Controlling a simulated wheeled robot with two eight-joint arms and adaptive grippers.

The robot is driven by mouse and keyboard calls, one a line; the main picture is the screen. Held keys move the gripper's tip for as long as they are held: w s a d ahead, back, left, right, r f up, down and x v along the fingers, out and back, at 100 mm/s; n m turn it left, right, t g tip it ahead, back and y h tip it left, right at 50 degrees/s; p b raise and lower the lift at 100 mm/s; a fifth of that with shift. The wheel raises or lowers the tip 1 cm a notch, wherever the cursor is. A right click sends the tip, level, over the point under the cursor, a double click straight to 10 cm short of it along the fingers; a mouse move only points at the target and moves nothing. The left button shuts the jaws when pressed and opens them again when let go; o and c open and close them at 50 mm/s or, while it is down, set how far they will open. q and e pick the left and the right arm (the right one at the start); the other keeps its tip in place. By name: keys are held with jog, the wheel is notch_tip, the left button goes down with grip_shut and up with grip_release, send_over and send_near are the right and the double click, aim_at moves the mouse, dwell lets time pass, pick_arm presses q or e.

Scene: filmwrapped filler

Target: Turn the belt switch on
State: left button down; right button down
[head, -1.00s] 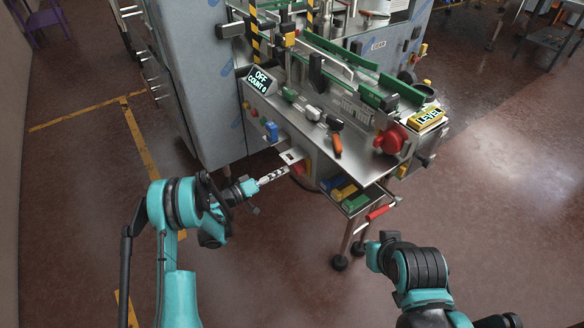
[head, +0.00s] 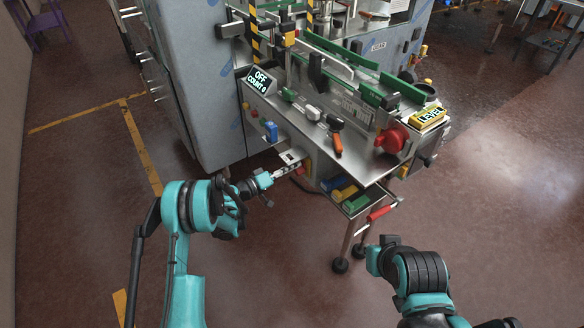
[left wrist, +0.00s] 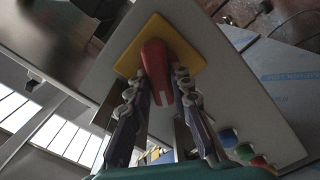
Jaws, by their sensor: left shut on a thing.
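The belt switch is a red rotary handle (left wrist: 157,68) on a yellow square plate (left wrist: 187,58), fixed to a grey panel, in the left wrist view. In the head view its red and yellow parts (head: 301,170) show small on the machine's front, below the work surface. My left gripper (head: 286,171) reaches it from the left. In the left wrist view the fingers (left wrist: 160,88) lie on both sides of the red handle, shut on it. A display (head: 260,80) on the machine reads OFF and COUNT 0.
An orange-handled tool (head: 336,136) lies on the steel work surface (head: 300,135). A red emergency-style knob (head: 392,139) and a yellow LEVEL box (head: 428,118) are at its right. A tray (head: 352,207) with coloured blocks hangs below. Open floor lies in front.

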pick_arm(q)
jog(key=shift+m, duration=0.3)
jog(key=m, duration=1)
jog(key=shift+s+d, duration=0.1)
jog(key=shift+s, duration=0.05)
dwell(0.5)
jog(key=c, duration=1.4)
grip_release()
jog(key=shift+o, duration=0.2)
